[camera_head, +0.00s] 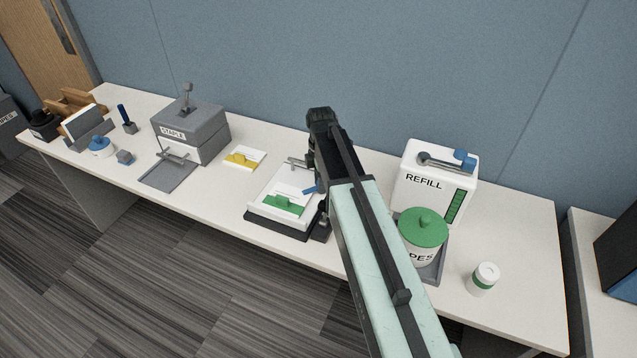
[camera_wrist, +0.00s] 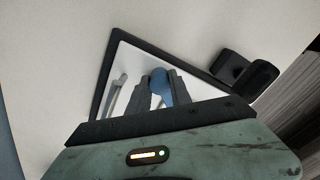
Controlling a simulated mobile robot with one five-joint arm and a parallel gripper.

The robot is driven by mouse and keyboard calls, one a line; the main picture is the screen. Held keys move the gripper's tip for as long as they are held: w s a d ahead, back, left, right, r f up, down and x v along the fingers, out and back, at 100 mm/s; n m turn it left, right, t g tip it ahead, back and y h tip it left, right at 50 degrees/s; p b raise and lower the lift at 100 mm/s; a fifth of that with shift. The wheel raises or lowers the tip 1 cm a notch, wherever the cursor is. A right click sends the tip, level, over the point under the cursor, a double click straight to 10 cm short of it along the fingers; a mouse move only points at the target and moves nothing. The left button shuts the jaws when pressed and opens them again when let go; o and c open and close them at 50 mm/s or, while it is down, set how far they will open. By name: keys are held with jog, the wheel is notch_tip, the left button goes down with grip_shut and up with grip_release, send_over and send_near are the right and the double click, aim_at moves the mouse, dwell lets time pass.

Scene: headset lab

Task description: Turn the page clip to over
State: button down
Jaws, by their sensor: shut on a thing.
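The page stand (camera_head: 262,229) is a black base with a white board on the middle of the table. Its sheets carry a green label (camera_head: 284,206). A blue piece (camera_head: 309,190), seemingly the page clip's handle, shows at the board's right side beside my gripper (camera_head: 317,188). In the wrist view my gripper (camera_wrist: 161,88) has its two dark fingers shut on the blue rounded handle (camera_wrist: 160,82), over the white board (camera_wrist: 128,62). A grey bar (camera_wrist: 116,92) lies left of the fingers. My arm hides the board's right edge in the head view, so the clip's full shape is unclear.
Left are a yellow-labelled card (camera_head: 243,158), a grey STAPLE box (camera_head: 190,132) and a grey tray (camera_head: 168,177). Right are a white REFILL box (camera_head: 437,178), a green-lidded jar (camera_head: 421,236) and a small cup (camera_head: 483,279). The table front between has free room.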

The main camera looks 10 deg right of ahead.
jog(key=shift+w+d, duration=0.1)
jog(key=shift+w, duration=0.05)
jog(key=c, duration=1.2)
grip_release()
jog(key=shift+o, duration=0.2)
jog(key=shift+r+p, duration=0.35)
jog(key=shift+p, duration=0.1)
notch_tip(320, 180, up, 7)
jog(key=p, duration=0.7)
jog(key=shift+r, duration=0.15)
